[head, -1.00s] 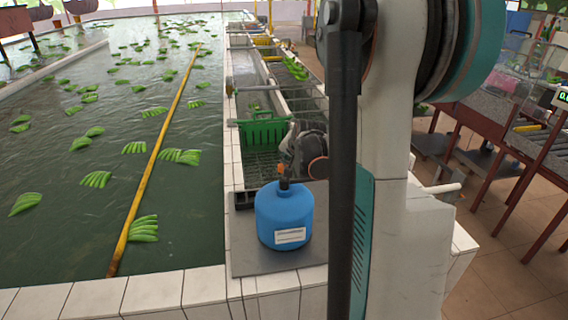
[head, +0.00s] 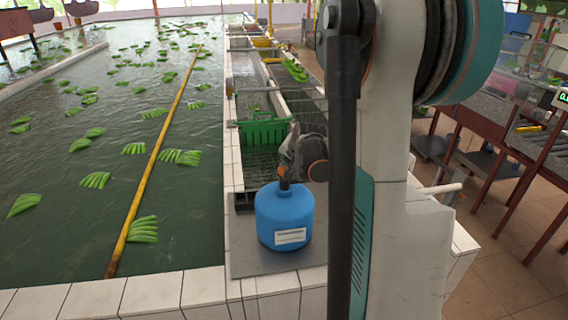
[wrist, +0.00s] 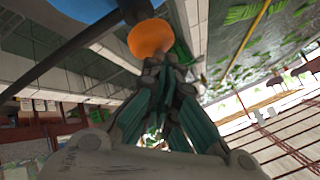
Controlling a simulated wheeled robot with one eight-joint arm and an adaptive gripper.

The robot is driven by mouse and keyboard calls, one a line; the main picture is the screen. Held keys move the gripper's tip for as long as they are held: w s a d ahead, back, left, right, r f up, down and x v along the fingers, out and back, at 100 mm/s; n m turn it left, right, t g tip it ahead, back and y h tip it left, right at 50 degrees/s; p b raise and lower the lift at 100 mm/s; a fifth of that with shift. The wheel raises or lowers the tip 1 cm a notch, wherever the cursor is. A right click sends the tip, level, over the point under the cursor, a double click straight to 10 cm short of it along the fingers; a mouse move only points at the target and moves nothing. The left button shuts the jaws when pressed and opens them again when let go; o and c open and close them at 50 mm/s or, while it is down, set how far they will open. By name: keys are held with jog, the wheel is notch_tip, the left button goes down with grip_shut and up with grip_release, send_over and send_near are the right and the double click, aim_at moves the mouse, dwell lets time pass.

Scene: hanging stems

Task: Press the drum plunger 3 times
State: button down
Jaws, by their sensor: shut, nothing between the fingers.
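The blue drum (head: 284,215) stands upright on a grey plate at the pool's corner, with a white label on its front. Its black pump neck (head: 284,185) rises from the top and carries an orange plunger knob (head: 282,172). My gripper (head: 285,163) is shut and empty, right at the knob from above; the head view does not settle whether they touch. In the wrist view, the shut fingertips (wrist: 168,62) are beside the round orange knob (wrist: 151,37), very close to it or touching. The blue drum (wrist: 80,8) shows at the upper edge there.
A green crate (head: 265,130) sits in the trough behind the drum. The water pool (head: 80,220) with floating green banana bunches and a yellow pole (head: 150,170) lies to the left. Tables (head: 480,120) stand at the right.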

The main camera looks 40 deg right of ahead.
aim_at(287, 167)
jog(key=shift+f, duration=0.25)
jog(key=shift+r, duration=0.15)
jog(key=shift+r+p, duration=0.75)
jog(key=shift+r, duration=0.55)
jog(key=shift+w+r, duration=0.1)
notch_tip(287, 167, up, 6)
jog(key=p, duration=0.3)
dwell(1.8)
